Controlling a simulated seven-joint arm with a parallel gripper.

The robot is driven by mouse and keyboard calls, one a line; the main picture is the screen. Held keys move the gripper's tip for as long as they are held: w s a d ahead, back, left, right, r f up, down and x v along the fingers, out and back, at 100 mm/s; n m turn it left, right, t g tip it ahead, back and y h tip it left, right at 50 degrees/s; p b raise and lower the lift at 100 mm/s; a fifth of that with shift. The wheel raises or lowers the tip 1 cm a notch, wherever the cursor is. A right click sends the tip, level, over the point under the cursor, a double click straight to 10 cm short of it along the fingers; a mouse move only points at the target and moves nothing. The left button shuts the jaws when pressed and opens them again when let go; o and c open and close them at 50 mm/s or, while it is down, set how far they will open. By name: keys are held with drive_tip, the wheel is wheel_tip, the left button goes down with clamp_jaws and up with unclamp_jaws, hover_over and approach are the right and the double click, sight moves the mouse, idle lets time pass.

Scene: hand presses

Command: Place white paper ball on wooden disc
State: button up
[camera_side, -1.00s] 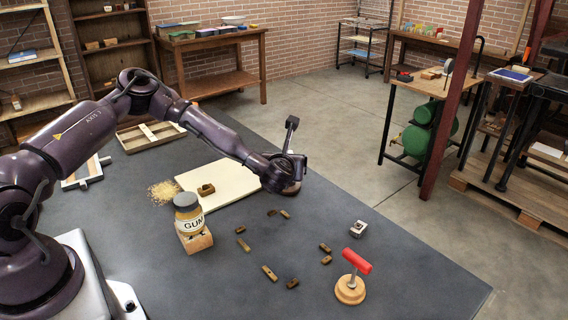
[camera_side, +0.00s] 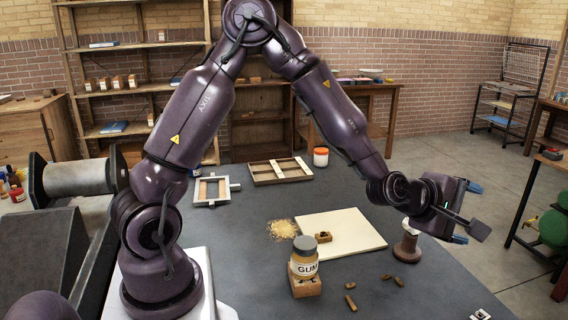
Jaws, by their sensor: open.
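My gripper (camera_side: 467,213) is at the right in the side view, its blue-tipped fingers apart and pointing right, with nothing seen between them. A small brown round-based thing (camera_side: 405,252) with a pale upper part stands on the dark table just below and left of it, partly hidden by the gripper; I cannot tell whether this is the wooden disc or whether the pale part is the paper ball. No other white paper ball can be made out.
A gum jar (camera_side: 304,258) stands on a wooden block (camera_side: 305,284). A cream board (camera_side: 352,233) carries a small brown block (camera_side: 323,237). Several small brown pieces lie in front. Frames (camera_side: 280,172) and a white jar (camera_side: 320,157) are at the back.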

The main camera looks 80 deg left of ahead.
drive_tip(key=s+a+r+m+g, duration=0.1)
drive_tip(key=s+r+m+g, duration=0.1)
drive_tip(key=s+m, duration=0.5)
drive_tip(key=s+a+r+m+g, duration=0.2)
drive_tip(key=s+m, duration=0.5)
drive_tip(key=s, duration=0.6)
drive_tip(key=s+a+r+m+g, duration=0.2)
drive_tip(key=s+r+m, duration=0.4)
drive_tip(key=s, duration=0.4)
drive_tip(key=shift+s+a+m+g+y, duration=0.25)
drive_tip(key=shift+m+g+y, duration=0.15)
drive_tip(key=shift+m+g, duration=0.4)
drive_tip(key=shift+r, duration=0.15)
